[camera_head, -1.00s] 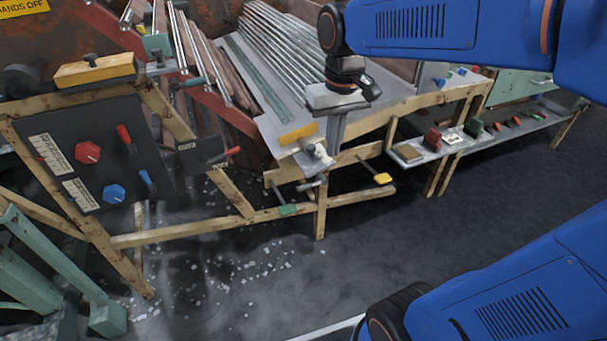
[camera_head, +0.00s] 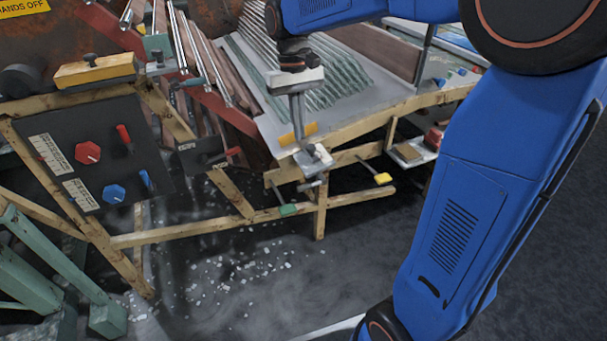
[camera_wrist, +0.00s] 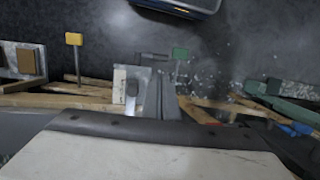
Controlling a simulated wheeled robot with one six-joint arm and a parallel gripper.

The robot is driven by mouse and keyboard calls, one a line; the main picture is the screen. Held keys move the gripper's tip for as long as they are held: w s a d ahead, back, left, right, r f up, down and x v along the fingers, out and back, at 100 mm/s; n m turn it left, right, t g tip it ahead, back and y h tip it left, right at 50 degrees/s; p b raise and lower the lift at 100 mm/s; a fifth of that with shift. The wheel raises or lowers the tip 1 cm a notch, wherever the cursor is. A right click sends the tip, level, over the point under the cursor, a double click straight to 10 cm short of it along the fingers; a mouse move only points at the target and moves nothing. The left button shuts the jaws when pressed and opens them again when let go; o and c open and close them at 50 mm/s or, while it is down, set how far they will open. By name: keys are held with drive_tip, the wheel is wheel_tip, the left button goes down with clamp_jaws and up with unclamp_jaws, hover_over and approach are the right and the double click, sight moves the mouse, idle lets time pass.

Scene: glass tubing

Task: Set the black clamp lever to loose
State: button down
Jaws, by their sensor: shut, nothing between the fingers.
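A clamp fitting with a pale plate (camera_head: 318,157) sits on the front wooden rail of the bench. A small dark lever (camera_head: 310,186) shows just below it, between a yellow-tipped lever (camera_head: 383,178) and a green-tipped lever (camera_head: 288,210). I cannot tell its setting. My gripper (camera_head: 301,143) points down just above the fitting, its fingers together and empty. In the wrist view, the fingers (camera_wrist: 166,97) are beside the plate (camera_wrist: 120,85), and a dark bar (camera_wrist: 152,56) lies beyond them. Whether they touch anything is unclear.
A yellow block (camera_head: 297,134) lies behind my fingers. Glass tubes (camera_head: 345,85) lie on the bench. White bits litter the open floor.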

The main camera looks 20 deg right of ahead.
sight(298, 189)
drive_tip(key=shift+f, duration=0.1)
drive_tip(key=s+f, duration=0.1)
drive_tip(key=f, duration=0.8)
drive_tip(key=s+f, duration=0.1)
drive_tip(key=f, duration=0.3)
drive_tip(key=shift+s+d+f, duration=0.15)
drive_tip(key=shift+s+f, duration=0.15)
drive_tip(key=shift+s, duration=0.05)
drive_tip(key=shift+a+f+h, duration=0.4)
drive_tip(key=shift+f+h, duration=0.1)
drive_tip(key=shift+h, duration=0.3)
drive_tip(key=h, duration=0.1)
drive_tip(key=f+h, duration=0.1)
drive_tip(key=shift+s+a+f+h, duration=0.1)
drive_tip(key=shift+a+f+h, duration=0.2)
drive_tip(key=shift+a, duration=0.05)
wheel_tip(298, 189, down, 2)
drive_tip(key=h, duration=0.3)
drive_tip(key=shift+f+m+h, duration=0.2)
drive_tip(key=shift+m+h, duration=0.1)
drive_tip(key=shift+d+f+m+t+h, duration=0.15)
drive_tip(key=shift+d+f+h, duration=0.2)
drive_tip(key=shift+f+h, duration=0.5)
drive_tip(key=shift+d+f+m+t+h, duration=0.1)
drive_tip(key=shift+d+f+h, duration=0.3)
drive_tip(key=shift+f+h, duration=0.45)
drive_tip(key=shift+d+f+m+t+h, duration=0.15)
drive_tip(key=shift+d+f+h, duration=0.2)
drive_tip(key=shift+f+h, duration=0.45)
